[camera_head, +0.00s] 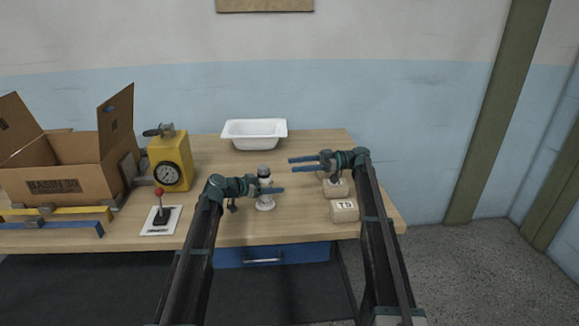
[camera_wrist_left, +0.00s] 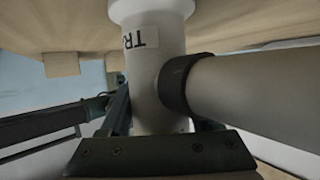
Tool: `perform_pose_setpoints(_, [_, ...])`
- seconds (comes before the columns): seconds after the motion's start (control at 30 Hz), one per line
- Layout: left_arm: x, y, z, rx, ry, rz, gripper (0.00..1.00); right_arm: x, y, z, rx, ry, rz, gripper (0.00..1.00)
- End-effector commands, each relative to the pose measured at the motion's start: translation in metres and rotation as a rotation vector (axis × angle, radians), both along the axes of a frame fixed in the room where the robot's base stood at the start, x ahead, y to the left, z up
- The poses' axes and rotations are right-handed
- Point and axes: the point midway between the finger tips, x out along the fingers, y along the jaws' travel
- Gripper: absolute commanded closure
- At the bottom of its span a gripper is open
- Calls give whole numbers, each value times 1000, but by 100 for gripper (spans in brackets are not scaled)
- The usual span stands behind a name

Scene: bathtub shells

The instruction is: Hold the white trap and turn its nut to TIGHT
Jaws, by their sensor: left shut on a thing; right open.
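The white trap (camera_head: 265,203) stands upright on the wooden table, its round base on the top. The left wrist view shows its white body (camera_wrist_left: 150,70) upside down, with a partly readable label. A dark ring, seemingly the nut (camera_wrist_left: 178,83), sits where a pale side pipe (camera_wrist_left: 260,88) joins it; no TIGHT mark is readable. A dark part also shows near the trap's top (camera_head: 264,171). My left gripper (camera_head: 267,190) is shut around the trap's body. My right gripper (camera_head: 304,160) is open and empty, up and right of the trap, its fingers pointing left.
A white tub (camera_head: 254,133) stands at the back of the table (camera_head: 310,232). Tan blocks, one marked T5 (camera_head: 345,211), lie under and beside my right arm. A yellow gauge box (camera_head: 170,160), red-knobbed lever (camera_head: 160,212) and open carton (camera_head: 65,180) stand left.

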Motion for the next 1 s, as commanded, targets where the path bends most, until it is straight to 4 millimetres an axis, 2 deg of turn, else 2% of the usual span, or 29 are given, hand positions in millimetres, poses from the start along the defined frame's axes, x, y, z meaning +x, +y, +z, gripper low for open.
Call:
perform_pose_setpoints(0.37, [0, 0, 0, 0, 0, 0, 100, 0, -1, 0, 0, 0, 0, 41])
perform_pose_setpoints(0.4, [0, 0, 0, 0, 0, 0, 35, 0, -1, 0, 0, 0, 0, 41])
perform_pose_setpoints(0.6, [0, 0, 0, 0, 0, 0, 2, 0, -1, 0, 0, 0, 0, 41])
perform_pose_setpoints(0.87, [0, 0, 1, 0, 0, 0, 2, 0, -1, 1, 0, 0, 0, 41])
perform_pose_setpoints(1.0, [0, 0, 15, 0, 0, 0, 2, 0, -1, 15, 0, 0, 0, 41])
